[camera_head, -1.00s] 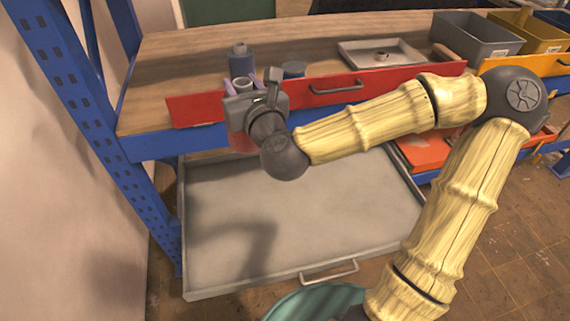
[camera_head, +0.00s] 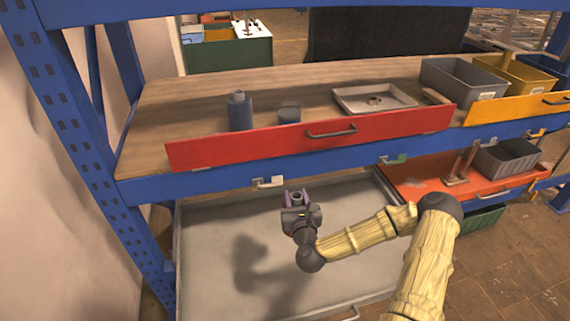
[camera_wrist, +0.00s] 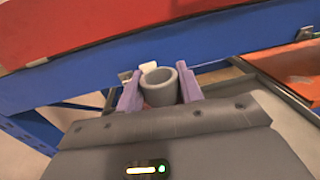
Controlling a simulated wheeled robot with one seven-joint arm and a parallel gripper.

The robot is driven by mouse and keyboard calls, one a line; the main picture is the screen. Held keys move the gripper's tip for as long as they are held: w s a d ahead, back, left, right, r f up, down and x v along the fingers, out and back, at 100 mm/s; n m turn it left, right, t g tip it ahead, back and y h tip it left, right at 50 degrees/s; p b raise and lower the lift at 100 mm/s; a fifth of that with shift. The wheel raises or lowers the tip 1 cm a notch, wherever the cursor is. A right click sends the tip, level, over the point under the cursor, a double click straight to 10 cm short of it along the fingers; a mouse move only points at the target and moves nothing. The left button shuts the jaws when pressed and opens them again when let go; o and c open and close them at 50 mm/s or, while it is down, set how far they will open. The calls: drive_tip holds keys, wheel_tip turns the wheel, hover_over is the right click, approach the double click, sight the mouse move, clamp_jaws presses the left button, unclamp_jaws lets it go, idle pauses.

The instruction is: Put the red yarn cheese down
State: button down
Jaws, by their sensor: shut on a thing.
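My gripper (camera_head: 297,199) is shut on a grey hollow cylinder (camera_wrist: 159,88), gripped between the two purple fingers in the wrist view. The cylinder's open top faces up, and its lower part is hidden by my gripper's body. No red yarn shows on it, and I see no separate red yarn cheese in either view. In the head view my gripper is over the large grey pull-out tray (camera_head: 208,275) on the lower level, in front of and below the red shelf front. A shadow on the tray lies left of my gripper, which appears raised above the tray.
On the wooden shelf above stand a blue-grey bottle (camera_head: 240,111), a small dark jar (camera_head: 289,114) and a shallow grey tray (camera_head: 352,103). The red front (camera_head: 250,143) and blue beam (camera_head: 215,183) overhang the tray's back. The grey tray's left part looks bare.

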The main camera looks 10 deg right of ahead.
drive_tip(key=s+a+f+y, duration=0.1)
drive_tip(key=s+f, duration=0.4)
drive_tip(key=f, duration=0.7)
drive_tip(key=shift+s+f+n, duration=0.3)
drive_tip(key=shift+s, duration=0.1)
